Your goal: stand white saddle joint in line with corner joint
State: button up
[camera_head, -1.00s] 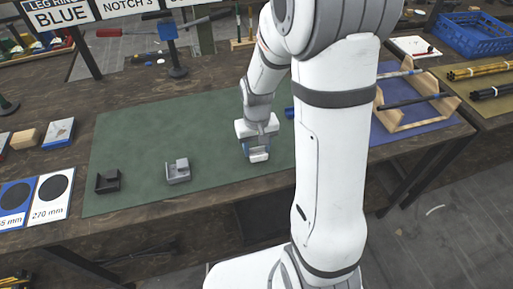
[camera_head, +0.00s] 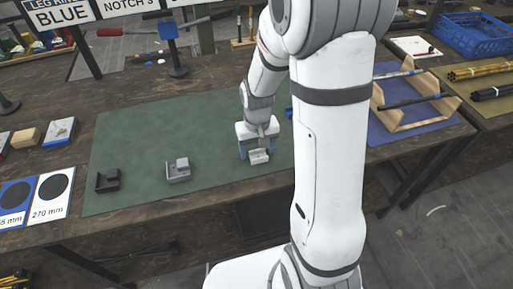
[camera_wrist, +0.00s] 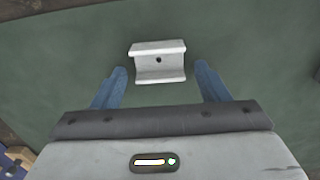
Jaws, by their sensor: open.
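The white saddle joint (camera_head: 259,157) stands on the green mat, right of the grey and black joints. In the wrist view, the saddle joint (camera_wrist: 158,64) is a short white channel piece with a dark hole, apart from both blue fingers. My gripper (camera_wrist: 161,76) is open and empty, with the joint ahead of and between its fingertips. In the head view, my gripper (camera_head: 257,146) is just behind and above the joint. A grey joint (camera_head: 178,172) with a raised block and a black notched joint (camera_head: 108,181) stand to the left. I cannot tell surely which is the corner joint.
The green mat (camera_head: 140,135) is clear behind the joints. Label cards (camera_head: 50,195) lie left of the mat. A blue mat with a wooden rack (camera_head: 410,115) and rods is on the right. My arm hides part of the bench.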

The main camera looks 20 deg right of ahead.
aim_at(257, 154)
notch_tip(257, 154, up, 12)
jog(key=s+r+t, duration=0.1)
jog(key=s+r, duration=0.2)
jog(key=s, duration=0.4)
jog(key=s+r+t, duration=0.1)
jog(key=s+r, duration=0.2)
jog(key=s, duration=0.4)
jog(key=shift+t+p, duration=0.3)
jog(key=shift+p, duration=0.1)
jog(key=shift+a, duration=0.1)
jog(key=shift+r+p, duration=0.45)
